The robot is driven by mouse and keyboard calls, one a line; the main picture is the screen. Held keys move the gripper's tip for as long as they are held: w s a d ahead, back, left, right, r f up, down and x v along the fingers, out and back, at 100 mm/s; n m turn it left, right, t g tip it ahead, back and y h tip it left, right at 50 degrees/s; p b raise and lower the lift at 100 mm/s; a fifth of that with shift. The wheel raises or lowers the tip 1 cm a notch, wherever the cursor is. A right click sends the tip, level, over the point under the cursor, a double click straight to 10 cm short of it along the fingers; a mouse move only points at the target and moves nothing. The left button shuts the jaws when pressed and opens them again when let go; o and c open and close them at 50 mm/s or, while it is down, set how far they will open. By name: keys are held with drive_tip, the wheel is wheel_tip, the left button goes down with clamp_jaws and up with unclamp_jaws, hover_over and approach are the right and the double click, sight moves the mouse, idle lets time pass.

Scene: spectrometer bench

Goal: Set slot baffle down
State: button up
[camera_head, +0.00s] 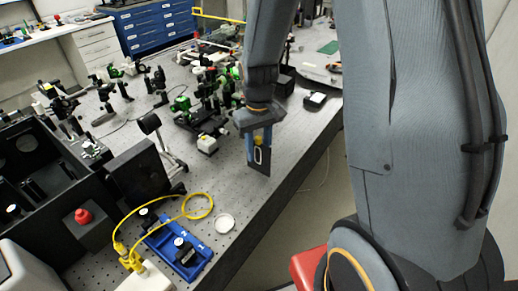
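The slot baffle (262,169) is a thin dark plate with a pale-rimmed upright slot. My gripper (259,139) points down and is shut on the top part of the plate. The baffle hangs roughly upright over the perforated grey optical table (232,182), close to its right edge. I cannot tell whether its lower edge touches the table. The fingers hide part of the plate's top.
A blue tray (205,255) with black mounts, a yellow cable (196,194) and a round white dish (224,223) lie at the front. Optics mounts (205,100) crowd the back. Bare table lies left of the baffle.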

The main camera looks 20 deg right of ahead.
wheel_tip(320, 180, up, 12)
drive_tip(key=b, duration=0.3)
drive_tip(key=shift+b, duration=0.3)
drive_tip(key=s+f+m+t, duration=0.1)
drive_tip(key=s+f+t, duration=0.1)
drive_tip(key=s+f, duration=0.5)
drive_tip(key=shift+s+m, duration=0.4)
drive_tip(key=shift+s, duration=0.8)
drive_tip(key=shift+g, duration=0.3)
wheel_tip(320, 180, down, 6)
drive_tip(key=b, duration=0.5)
drive_tip(key=shift+a+r, duration=0.1)
drive_tip(key=shift+r, duration=0.05)
